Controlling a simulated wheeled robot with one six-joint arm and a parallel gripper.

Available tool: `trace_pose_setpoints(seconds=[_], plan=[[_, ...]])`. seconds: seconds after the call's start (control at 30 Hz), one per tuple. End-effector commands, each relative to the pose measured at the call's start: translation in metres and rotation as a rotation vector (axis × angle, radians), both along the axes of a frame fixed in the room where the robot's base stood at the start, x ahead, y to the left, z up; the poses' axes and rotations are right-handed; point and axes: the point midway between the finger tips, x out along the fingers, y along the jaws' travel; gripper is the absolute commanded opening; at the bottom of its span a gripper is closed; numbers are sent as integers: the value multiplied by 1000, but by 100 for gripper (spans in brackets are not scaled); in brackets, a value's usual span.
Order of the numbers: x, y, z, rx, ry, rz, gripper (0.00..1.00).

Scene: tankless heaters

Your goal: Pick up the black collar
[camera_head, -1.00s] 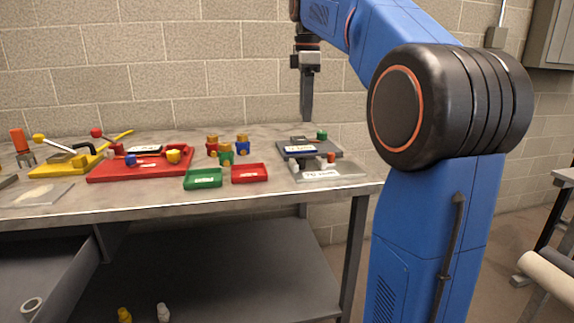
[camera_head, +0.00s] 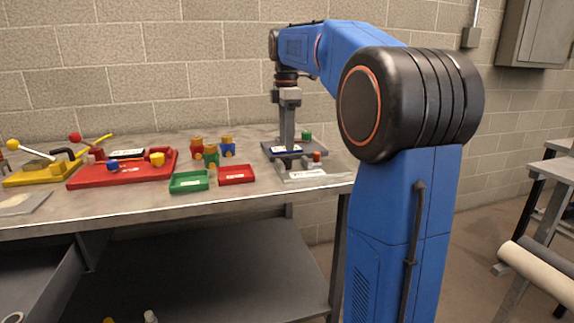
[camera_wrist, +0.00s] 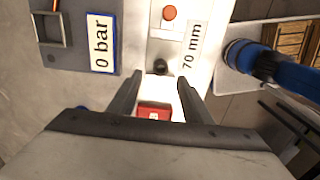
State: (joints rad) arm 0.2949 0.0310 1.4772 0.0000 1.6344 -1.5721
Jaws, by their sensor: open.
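A small dark round piece (camera_wrist: 160,67), which looks like the black collar, stands by the pale "70 mm" plate in the wrist view. I cannot make it out clearly in the head view. My gripper (camera_wrist: 158,80) is open, with its fingertips on either side just short of the dark piece in the picture. Nothing is held between them. In the head view my gripper (camera_head: 287,146) points down at the grey "0 bar" plate on the bench's right end. I cannot tell its exact height above the bench.
The "0 bar" plate (camera_wrist: 80,50) and an orange-red-topped piece (camera_wrist: 169,13) are close by. A red tray (camera_head: 236,174), a green tray (camera_head: 189,181), several coloured figures (camera_head: 211,156) and a red board (camera_head: 122,170) stand to the left. The bench front (camera_head: 150,210) is clear.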

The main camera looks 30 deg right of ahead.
Motion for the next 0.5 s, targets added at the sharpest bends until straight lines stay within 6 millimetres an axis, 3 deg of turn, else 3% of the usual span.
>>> trace_pose_setpoints(seconds=[0.27, 0.5], plan=[[0, 0, -18, 0, -1, 0, 45], [-2, -2, -49, 0, 0, 0, 45]])
